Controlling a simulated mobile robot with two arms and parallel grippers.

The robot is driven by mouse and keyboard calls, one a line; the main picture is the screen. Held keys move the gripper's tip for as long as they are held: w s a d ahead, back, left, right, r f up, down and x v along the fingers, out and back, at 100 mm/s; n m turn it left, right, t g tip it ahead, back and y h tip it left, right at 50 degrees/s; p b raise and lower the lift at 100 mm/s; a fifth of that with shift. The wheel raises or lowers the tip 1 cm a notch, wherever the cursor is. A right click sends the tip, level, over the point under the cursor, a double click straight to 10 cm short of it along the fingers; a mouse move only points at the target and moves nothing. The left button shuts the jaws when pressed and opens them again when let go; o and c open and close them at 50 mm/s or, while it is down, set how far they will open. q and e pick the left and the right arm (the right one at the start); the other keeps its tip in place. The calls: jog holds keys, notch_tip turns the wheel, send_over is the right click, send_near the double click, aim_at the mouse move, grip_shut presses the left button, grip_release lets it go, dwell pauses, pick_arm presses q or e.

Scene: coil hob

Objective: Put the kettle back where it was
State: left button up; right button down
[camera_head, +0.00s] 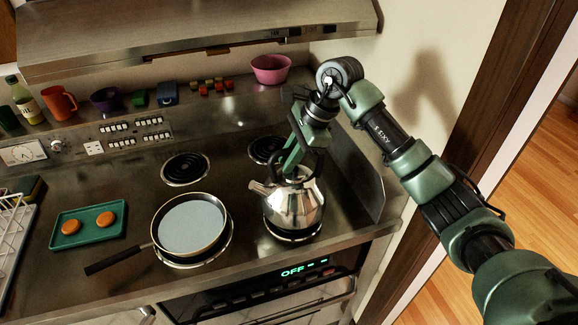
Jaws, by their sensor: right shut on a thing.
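The shiny metal kettle (294,207) stands upright over the front right coil burner (291,234), its spout pointing left. I cannot tell whether its base fully touches the coil. My right gripper (292,168) comes down from above and is shut on the kettle's dark handle; the fingertips are partly hidden by the arm and handle. My left gripper is not in view.
A frying pan (191,225) sits on the front left burner, its handle pointing left. Two rear coils, the left (185,169) and right (267,150), are bare. A green tray (88,225) holds two orange-brown pieces. A metal side guard (354,178) stands right of the kettle.

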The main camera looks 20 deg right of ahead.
aim_at(287, 180)
notch_tip(287, 180, down, 3)
jog(key=shift+f+p, duration=0.2)
jog(key=shift+p, duration=0.25)
jog(key=c, duration=1.8)
grip_release()
jog(key=shift+f, duration=0.25)
jog(key=o, duration=0.4)
jog(key=shift+r, duration=0.1)
jog(key=shift+r, duration=0.1)
